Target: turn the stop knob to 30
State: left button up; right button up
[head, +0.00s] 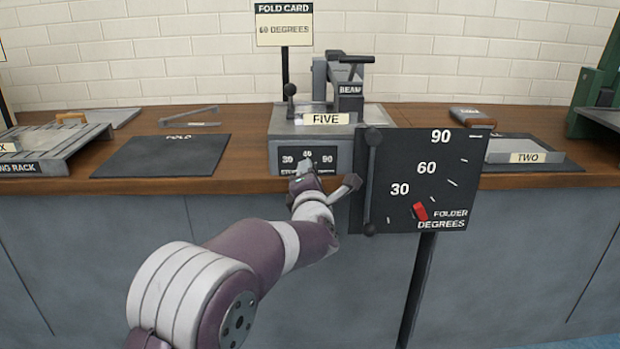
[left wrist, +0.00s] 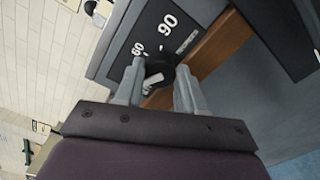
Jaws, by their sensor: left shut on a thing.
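The stop knob (left wrist: 160,72) is a small dark knob with a pale mark, on the black dial plate (head: 321,159) at the front of the grey folding machine. The plate reads 30 and 90 at its sides, with a smaller middle number that looks like 60 in the left wrist view. My left gripper (head: 305,172) is at this plate. In the left wrist view my left gripper (left wrist: 157,92) has its fingers on both sides of the knob, shut on it. The pale mark points to the lower left there; the 30 is hidden in that view. My right gripper is not in view.
A black folder-degrees board (head: 455,195) with a red pointer (head: 420,211) stands close right of my left gripper. A fold card (head: 284,25) reads 60 degrees. A dark fold mat (head: 165,156) lies left.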

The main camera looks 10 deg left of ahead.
pick_arm(q)
jog(key=o, duration=1)
jog(key=shift+f, duration=0.1)
jog(key=shift+o, duration=0.2)
jog(key=shift+s, duration=0.1)
jog(key=p+v, duration=0.2)
jog(key=v, duration=1)
jog(key=shift+s+p, duration=0.25)
jog(key=shift+p, duration=0.05)
jog(key=shift+d, duration=0.1)
